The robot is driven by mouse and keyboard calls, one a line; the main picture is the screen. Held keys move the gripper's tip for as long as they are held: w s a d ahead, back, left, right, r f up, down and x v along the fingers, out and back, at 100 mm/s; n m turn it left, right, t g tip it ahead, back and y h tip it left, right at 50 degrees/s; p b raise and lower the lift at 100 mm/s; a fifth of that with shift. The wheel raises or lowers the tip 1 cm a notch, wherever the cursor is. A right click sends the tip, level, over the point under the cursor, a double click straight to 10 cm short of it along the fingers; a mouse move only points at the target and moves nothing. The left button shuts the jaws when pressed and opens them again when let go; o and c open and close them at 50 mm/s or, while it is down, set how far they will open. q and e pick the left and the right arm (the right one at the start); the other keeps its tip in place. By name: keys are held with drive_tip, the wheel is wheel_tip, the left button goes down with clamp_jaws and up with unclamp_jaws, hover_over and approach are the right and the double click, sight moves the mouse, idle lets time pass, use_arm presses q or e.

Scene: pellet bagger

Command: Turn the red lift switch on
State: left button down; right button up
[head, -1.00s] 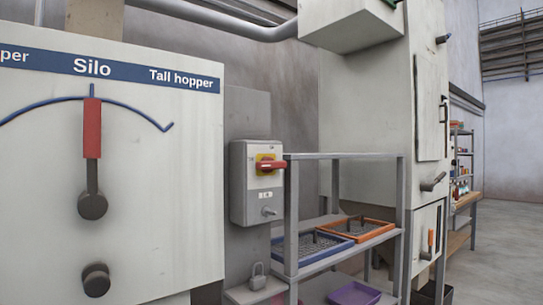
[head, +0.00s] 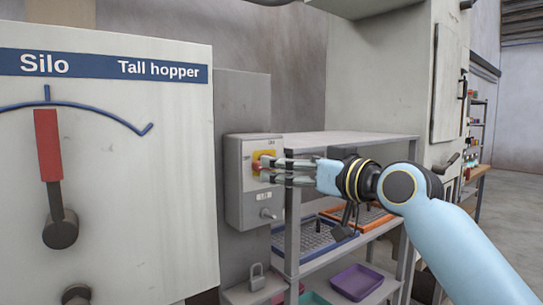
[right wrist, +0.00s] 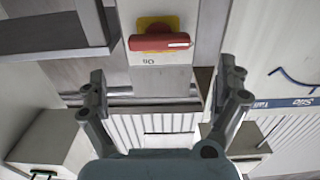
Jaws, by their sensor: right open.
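The red lift switch (head: 256,166) is on a grey switch box (head: 238,190), in front of a yellow plate. In the head view the fingers of my right gripper (head: 268,170) partly hide it. In the right wrist view the red handle (right wrist: 160,42) lies crosswise over its yellow plate (right wrist: 155,23). My right gripper (right wrist: 161,80) is open and empty, its fingers spread wide on either side below the handle in that picture. The handle shows no visible contact with the fingers. My left gripper is not in view.
A white panel (head: 130,150) with a large red-handled lever (head: 48,145) stands to the left. A grey shelf (head: 350,140) with blue and orange trays and a purple bin (head: 356,281) is close on the right.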

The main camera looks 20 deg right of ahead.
drive_tip(key=p+x, duration=0.1)
drive_tip(key=x, duration=0.6)
drive_tip(key=shift+w+f, duration=0.1)
drive_tip(key=shift+w, duration=0.2)
drive_tip(key=c, duration=1.1)
